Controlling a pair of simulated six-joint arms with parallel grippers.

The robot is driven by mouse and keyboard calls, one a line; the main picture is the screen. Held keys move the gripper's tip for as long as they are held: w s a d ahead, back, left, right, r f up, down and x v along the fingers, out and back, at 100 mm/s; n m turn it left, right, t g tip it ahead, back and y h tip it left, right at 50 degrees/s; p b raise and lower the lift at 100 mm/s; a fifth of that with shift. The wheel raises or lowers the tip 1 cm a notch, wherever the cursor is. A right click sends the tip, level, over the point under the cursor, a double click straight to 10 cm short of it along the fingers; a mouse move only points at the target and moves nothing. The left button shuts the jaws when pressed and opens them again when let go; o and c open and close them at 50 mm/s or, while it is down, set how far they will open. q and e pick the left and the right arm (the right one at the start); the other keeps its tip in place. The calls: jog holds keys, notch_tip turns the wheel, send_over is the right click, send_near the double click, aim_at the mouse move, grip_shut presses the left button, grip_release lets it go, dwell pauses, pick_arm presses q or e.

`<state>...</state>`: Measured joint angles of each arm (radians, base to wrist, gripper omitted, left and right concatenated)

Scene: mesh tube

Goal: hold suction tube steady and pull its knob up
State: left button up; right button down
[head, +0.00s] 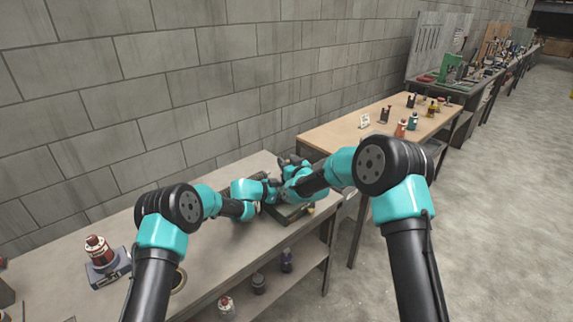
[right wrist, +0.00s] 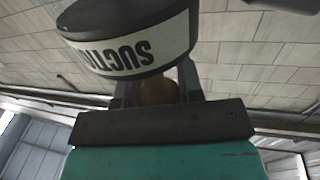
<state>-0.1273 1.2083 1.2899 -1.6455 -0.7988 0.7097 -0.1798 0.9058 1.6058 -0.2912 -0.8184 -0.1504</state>
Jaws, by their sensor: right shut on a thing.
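In the right wrist view the suction tube (right wrist: 130,48) shows close up as a dark round body with a white band lettered "SUCTI", upside down in the picture. A brownish round knob (right wrist: 158,93) sits at it, between the fingers of my right gripper (right wrist: 157,84), which is shut on it. In the head view both arms meet over the bench's far end. My right gripper (head: 291,164) and left gripper (head: 270,190) are close together there. The tube is mostly hidden in that view, and the left fingers are too small and covered to read.
A dark tray (head: 287,216) lies under the arms on the grey bench (head: 215,248). A red-and-white bottle on a stand (head: 100,255) is at the left. Bottles stand on the lower shelf. A wooden table (head: 345,132) with small items is beyond; a block wall runs behind.

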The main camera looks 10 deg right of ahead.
pick_arm(q)
jog(key=shift+f, duration=0.1)
pick_arm(e)
notch_tip(320, 180, up, 5)
jog(key=shift+f, duration=0.15)
jog(key=c, duration=0.7)
grip_release()
jog(key=shift+c, duration=0.2)
jog(key=v, duration=1.2)
pick_arm(q)
jog(key=o, duration=0.8)
jog(key=shift+a, duration=0.1)
